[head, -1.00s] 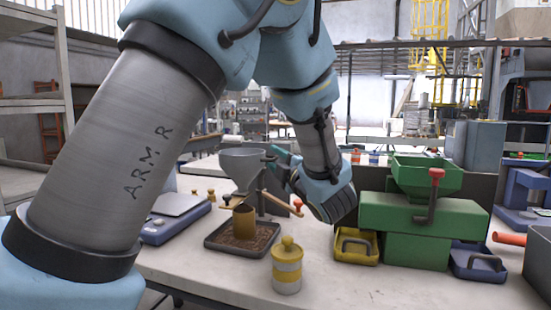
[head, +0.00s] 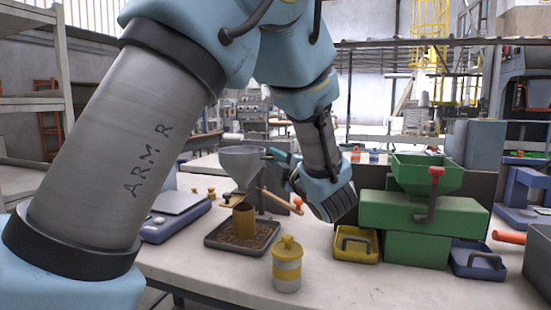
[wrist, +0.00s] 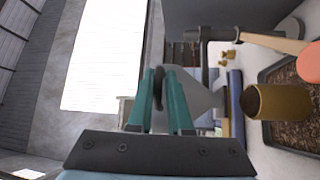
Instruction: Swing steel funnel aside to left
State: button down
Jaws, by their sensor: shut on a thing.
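The steel funnel (head: 241,163) is a grey cone on a dark stand, above a brown cylinder (head: 243,222) in a black tray of pellets (head: 213,240). My gripper (head: 274,155) has teal fingers and is at the funnel's right side, near the rim. In the wrist view my gripper (wrist: 161,90) is shut on a small dark part, the funnel handle (wrist: 158,88), between the fingertips. The funnel (wrist: 203,98) shows just behind the fingers. The fingers hide part of it.
A wooden lever with a red knob (head: 298,202) sticks out below my gripper. A yellow-banded jar (head: 287,265) stands in front. The green machine (head: 420,215) and yellow bin (head: 356,246) are to the right. A blue scale (head: 175,215) stands to the left.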

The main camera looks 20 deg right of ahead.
jog(key=shift+d+r, duration=0.1)
jog(key=shift+r, duration=0.2)
dwell(0.4)
